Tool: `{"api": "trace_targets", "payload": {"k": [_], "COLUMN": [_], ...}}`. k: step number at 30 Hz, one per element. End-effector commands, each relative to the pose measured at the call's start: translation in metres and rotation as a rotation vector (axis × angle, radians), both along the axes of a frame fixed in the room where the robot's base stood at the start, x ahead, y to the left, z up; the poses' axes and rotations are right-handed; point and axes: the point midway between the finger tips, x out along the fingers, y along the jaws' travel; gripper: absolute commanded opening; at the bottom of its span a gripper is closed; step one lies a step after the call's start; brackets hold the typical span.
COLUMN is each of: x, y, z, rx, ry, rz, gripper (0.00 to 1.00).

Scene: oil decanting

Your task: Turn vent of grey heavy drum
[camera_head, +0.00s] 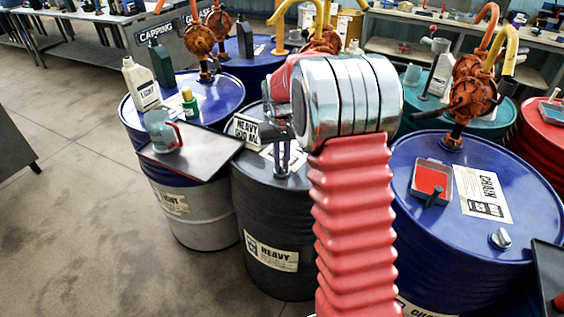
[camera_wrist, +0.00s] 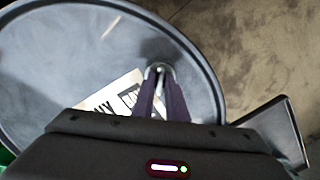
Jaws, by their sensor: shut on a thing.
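The grey heavy drum (camera_head: 272,225) stands in the middle of the head view, with a "HEAVY" label on its side. Its round grey top (camera_wrist: 70,60) fills the left of the wrist view, with a white label (camera_wrist: 112,98) on it. My gripper (camera_wrist: 161,82) reaches down to the drum top near its rim and is shut on the small metal vent (camera_wrist: 158,69). The vent's tip shows between the fingers, and the fingers hide the rest of it. In the head view my gripper (camera_head: 284,165) is over the drum top, and I cannot make out the vent there.
A dark tray (camera_head: 217,160) left of the grey drum holds a jug with a red handle (camera_head: 162,132). A "HEAVY" card (camera_head: 246,130) is close to my gripper.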

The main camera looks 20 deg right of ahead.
Motion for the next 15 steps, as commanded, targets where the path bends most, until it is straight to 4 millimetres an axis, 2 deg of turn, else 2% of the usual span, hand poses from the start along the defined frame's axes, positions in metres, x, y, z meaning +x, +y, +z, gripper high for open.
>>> {"api": "trace_targets", "payload": {"k": [15], "x": [0.0020], "y": [-0.0001], "z": [0.0018], "rx": [-0.001], "ry": [-0.007], "rz": [-0.448], "gripper": [0.00]}}
